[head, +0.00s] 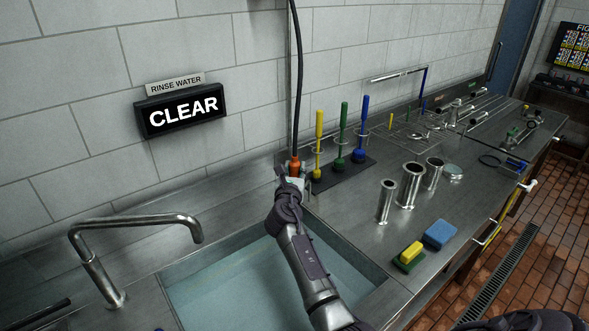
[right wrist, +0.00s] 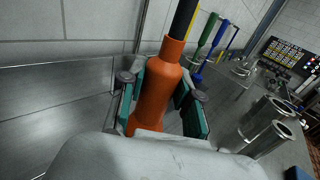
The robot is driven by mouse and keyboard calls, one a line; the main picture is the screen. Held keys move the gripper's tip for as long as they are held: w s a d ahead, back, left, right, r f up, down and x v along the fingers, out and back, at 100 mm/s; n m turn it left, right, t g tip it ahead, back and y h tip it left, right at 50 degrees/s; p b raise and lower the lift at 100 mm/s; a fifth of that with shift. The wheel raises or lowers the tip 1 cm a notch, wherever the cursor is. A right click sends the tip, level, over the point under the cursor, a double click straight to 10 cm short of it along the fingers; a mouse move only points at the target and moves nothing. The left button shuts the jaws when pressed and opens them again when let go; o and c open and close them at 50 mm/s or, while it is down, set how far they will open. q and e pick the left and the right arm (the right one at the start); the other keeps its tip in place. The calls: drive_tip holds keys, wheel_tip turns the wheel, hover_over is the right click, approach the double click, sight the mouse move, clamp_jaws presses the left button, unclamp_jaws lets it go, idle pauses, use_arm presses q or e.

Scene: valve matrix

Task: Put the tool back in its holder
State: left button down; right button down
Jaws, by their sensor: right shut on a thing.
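The tool is an orange-handled piece (head: 295,167) on the end of a black hose (head: 298,75) that comes down along the wall. My right gripper (head: 289,186) is shut on it at the back edge of the sink. In the right wrist view the orange handle (right wrist: 157,90) stands slightly tilted between the teal-padded fingers of my right gripper (right wrist: 162,100), with the black hose rising from its top. The lower end of the tool is hidden by the gripper. I cannot make out a holder for it. My left gripper is not in view.
A sink basin (head: 250,283) with water and a bent faucet (head: 135,222) lie left. Yellow (head: 319,130), green (head: 343,125) and blue (head: 363,125) brushes stand upright right of the tool. Metal cylinders (head: 410,187) and sponges (head: 439,235) sit on the counter. A wall sign (head: 182,110) reads CLEAR.

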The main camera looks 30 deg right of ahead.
drive_tip(key=shift+f+b, duration=0.3)
drive_tip(key=shift+f, duration=0.2)
idle(0.4)
drive_tip(key=c, duration=0.7)
unclamp_jaws()
drive_tip(key=v, duration=1.2)
drive_tip(key=shift+s+f, duration=0.15)
